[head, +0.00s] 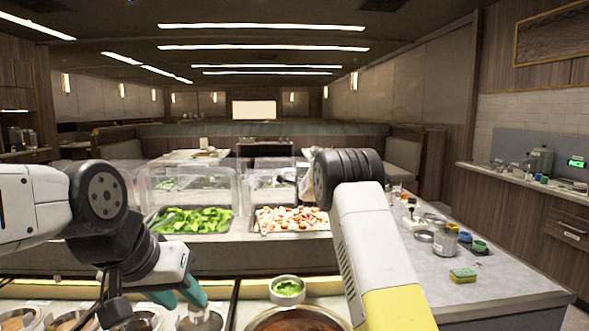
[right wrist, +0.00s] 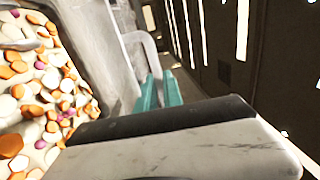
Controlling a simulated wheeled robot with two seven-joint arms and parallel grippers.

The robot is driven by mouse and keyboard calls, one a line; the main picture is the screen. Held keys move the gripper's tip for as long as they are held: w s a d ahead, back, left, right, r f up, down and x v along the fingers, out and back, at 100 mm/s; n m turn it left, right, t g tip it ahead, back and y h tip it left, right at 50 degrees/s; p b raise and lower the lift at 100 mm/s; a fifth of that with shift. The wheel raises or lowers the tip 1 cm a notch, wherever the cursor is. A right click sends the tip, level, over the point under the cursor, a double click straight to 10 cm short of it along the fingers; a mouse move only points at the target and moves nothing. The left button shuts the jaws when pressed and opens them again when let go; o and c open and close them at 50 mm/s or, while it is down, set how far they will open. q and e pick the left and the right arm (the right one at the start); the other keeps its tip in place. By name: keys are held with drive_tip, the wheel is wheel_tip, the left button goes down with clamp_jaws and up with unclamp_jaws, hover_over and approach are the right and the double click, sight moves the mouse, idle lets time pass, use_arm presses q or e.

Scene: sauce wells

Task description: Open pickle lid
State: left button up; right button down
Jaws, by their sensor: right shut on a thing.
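A tray of mixed orange, white and purple pieces (head: 292,219), which look like pickled vegetables, sits on the counter; the pieces (right wrist: 38,95) fill the left of the right wrist view. A clear lid (head: 268,186) stands above the tray in the head view; how far it is raised is hard to tell. In the right wrist view, my right gripper (right wrist: 160,88) has its teal fingers shut on a pale bar-like lid handle (right wrist: 143,52). In the head view my right arm hides that gripper. My left gripper (head: 188,300) is low at left, fingers apart, above the near containers.
A second clear cover (head: 188,183) stands over green leaves (head: 192,220) to the left. A small bowl of greens (head: 287,289) and a large pot (head: 298,320) are near the front. Jars and a sponge (head: 462,275) sit on the right counter.

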drive_tip(key=shift+s+a+f, duration=0.1)
drive_tip(key=shift+s+f, duration=0.3)
drive_tip(key=shift+s, duration=0.45)
drive_tip(key=c, duration=1.8)
unclamp_jaws()
drive_tip(key=shift+s+f, duration=0.2)
drive_tip(key=shift+s, duration=1.75)
drive_tip(key=shift+s+f, duration=0.15)
drive_tip(key=shift+s, duration=1.8)
